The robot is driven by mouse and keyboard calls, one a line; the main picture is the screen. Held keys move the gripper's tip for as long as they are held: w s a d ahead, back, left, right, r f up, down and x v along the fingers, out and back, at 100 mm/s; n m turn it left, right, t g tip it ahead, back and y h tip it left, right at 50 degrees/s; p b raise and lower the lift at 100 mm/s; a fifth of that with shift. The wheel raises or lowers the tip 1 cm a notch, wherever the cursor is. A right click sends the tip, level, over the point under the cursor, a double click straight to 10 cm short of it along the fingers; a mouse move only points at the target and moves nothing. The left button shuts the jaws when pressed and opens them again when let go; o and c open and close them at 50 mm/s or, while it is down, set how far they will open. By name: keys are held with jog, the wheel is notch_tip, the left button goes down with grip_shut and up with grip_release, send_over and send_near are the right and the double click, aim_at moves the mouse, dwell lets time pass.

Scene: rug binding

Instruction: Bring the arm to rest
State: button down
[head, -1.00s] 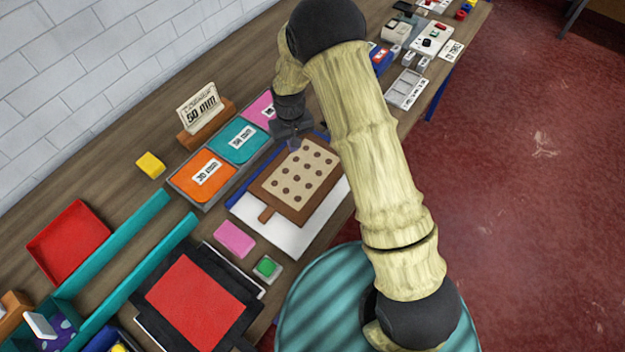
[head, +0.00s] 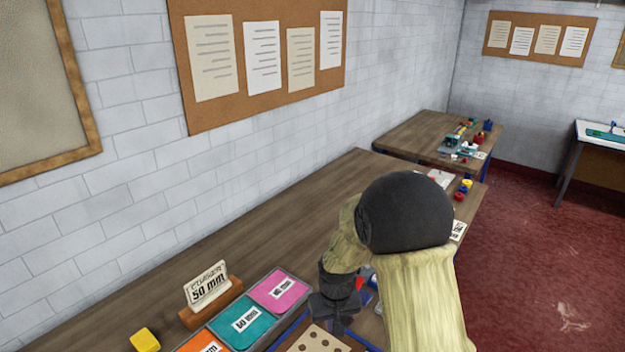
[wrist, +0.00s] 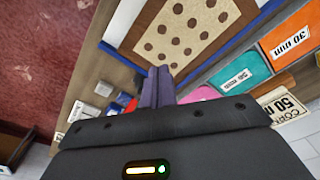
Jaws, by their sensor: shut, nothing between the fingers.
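My gripper (wrist: 157,85) is shut and empty in the wrist view, its two fingers together. It is above the bench, close to a tan board with brown dots (wrist: 190,30). In the head view my gripper (head: 338,318) points down beside the pink tray section, and my arm's upper links fill the lower right middle. The dotted board (head: 318,340) shows only in part at the bottom edge of that view.
A tray with orange (head: 203,345), teal (head: 243,323) and pink (head: 279,290) sections lies left of my gripper. A "50 mm" card (head: 206,288) stands behind it. A yellow block (head: 144,340) lies farther left. The back of the bench (head: 330,215) is clear.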

jog(key=s+d+r+m, duration=0.1)
jog(key=s+d+r, duration=0.3)
jog(key=s, duration=0.3)
jog(key=s+d+r+m+t+b, duration=0.1)
jog(key=s+d+r, duration=0.3)
jog(key=s+d, duration=0.2)
jog(key=shift+s+d+m+t, duration=0.3)
jog(key=shift+s+m, duration=0.1)
jog(key=shift+s, duration=0.4)
jog(key=shift+r, duration=0.1)
dwell(0.5)
